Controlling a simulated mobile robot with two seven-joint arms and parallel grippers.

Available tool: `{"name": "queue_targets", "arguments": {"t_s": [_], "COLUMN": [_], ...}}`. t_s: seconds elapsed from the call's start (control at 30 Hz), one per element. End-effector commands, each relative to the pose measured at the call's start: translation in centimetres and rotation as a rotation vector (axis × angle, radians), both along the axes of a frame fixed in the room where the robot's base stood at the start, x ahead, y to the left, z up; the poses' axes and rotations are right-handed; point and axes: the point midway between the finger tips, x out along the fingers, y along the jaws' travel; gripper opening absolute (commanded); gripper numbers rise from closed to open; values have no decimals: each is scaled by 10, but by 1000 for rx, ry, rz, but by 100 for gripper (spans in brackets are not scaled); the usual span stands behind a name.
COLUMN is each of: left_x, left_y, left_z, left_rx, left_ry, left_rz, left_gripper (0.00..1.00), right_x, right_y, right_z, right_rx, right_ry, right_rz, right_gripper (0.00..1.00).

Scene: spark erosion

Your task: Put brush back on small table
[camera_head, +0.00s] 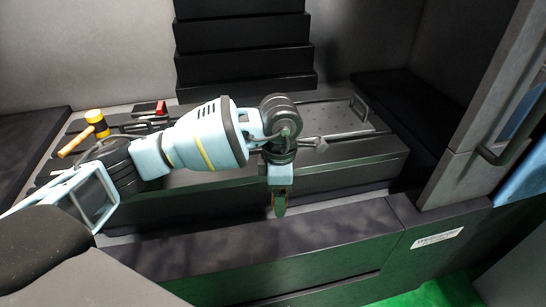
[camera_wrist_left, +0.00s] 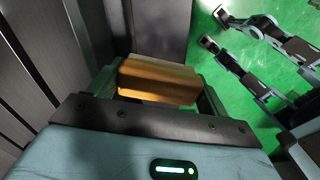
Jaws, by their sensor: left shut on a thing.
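My left gripper (camera_head: 279,205) points downward in front of the machine's dark bed in the head view. In the left wrist view its fingers (camera_wrist_left: 157,85) are shut on a brown-orange wooden block, which I take to be the brush (camera_wrist_left: 158,80). Only the block shows between the fingers; any bristles are hidden. I cannot make out a small table in either view.
A yellow-headed mallet (camera_head: 97,122) and a red-and-black item (camera_head: 150,108) lie on the bed at left. A plate with a handle (camera_head: 358,107) lies at right. A dark ledge (camera_head: 250,245) runs below my gripper. A grey door (camera_head: 480,110) stands at right. The green floor (camera_head: 430,295) is partly clear.

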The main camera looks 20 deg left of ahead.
Motion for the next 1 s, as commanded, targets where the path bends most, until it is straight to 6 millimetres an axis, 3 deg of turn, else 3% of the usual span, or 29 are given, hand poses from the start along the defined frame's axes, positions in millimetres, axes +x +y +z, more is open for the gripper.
{"name": "queue_targets", "arguments": {"t_s": [0.27,0.6,0.8,1.0], "left_x": [-23,-53,-67,-73], "left_y": [-12,-14,-5,16], "left_z": [-42,-87,-102,-100], "left_rx": [-14,-27,-27,-5], "left_ry": [5,9,3,-9], "left_rz": [-575,-1260,-1635,-1883], "left_gripper": [57,57,57,57], "right_x": [5,1,5,15], "right_y": [0,2,3,2], "right_z": [3,2,7,19], "right_rx": [1,7,9,7], "right_ry": [-11,-2,-14,-42], "right_rz": [0,-9,-12,-10], "right_gripper": [36,36,36,36]}}
